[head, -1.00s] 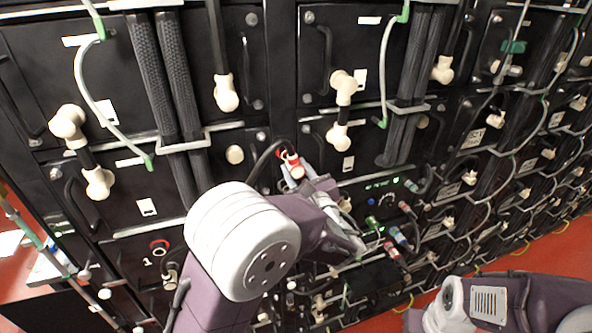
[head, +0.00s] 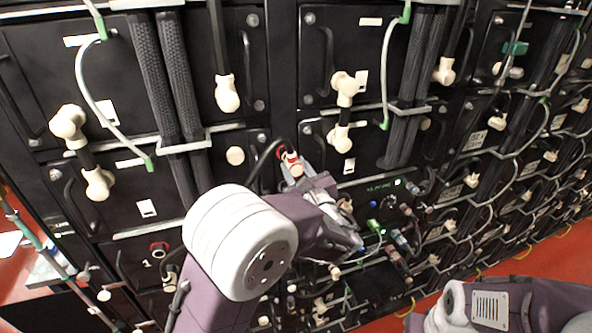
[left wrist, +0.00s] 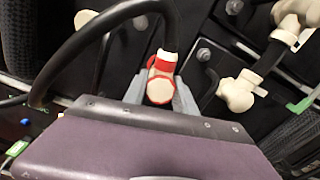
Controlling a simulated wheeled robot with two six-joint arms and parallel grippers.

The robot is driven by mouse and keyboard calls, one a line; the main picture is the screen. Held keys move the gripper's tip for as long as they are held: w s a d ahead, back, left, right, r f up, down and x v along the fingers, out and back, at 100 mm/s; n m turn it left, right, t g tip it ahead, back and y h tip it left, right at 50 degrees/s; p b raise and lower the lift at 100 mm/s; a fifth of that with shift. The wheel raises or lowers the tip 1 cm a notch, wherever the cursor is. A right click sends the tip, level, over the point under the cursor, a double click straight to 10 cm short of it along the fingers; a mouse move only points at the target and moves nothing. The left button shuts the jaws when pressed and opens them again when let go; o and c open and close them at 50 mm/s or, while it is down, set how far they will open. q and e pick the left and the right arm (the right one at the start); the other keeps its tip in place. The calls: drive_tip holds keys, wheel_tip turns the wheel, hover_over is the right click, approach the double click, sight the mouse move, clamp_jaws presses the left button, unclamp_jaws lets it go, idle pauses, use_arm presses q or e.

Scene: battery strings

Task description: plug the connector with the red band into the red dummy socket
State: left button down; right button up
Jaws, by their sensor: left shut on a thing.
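The connector with the red band (head: 292,163) is a cream elbow plug on a black cable. It is between the fingers of my left gripper (head: 298,178), in front of the black cabinet. In the left wrist view the connector (left wrist: 160,85) sits between the two grey fingers (left wrist: 160,98), which are shut on it. A red ring socket (head: 158,250) shows at the lower left of the head view beside a white "1", apart from my left gripper. My right arm shows at the lower right, but its gripper is out of view.
Black battery modules with handles and cream elbow connectors (head: 68,122) fill the cabinet. Thick ribbed conduits (head: 172,85) run down it. A panel with lit green lamps and coloured plugs (head: 400,240) is right of my left gripper. Red floor (head: 555,262) shows at the right.

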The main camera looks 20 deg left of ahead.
use_arm(q)
drive_tip(key=shift+x, duration=0.95)
drive_tip(key=c, duration=0.9)
unclamp_jaws()
drive_tip(key=b+v, duration=0.2)
drive_tip(key=v, duration=0.1)
drive_tip(key=b+v, duration=0.1)
drive_tip(key=v, duration=0.1)
drive_tip(key=shift+w+d+f, duration=0.1)
drive_tip(key=shift+f, duration=0.2)
drive_tip(key=v, duration=0.1)
drive_tip(key=b+v, duration=0.1)
drive_tip(key=v, duration=0.2)
drive_tip(key=shift+r, duration=0.3)
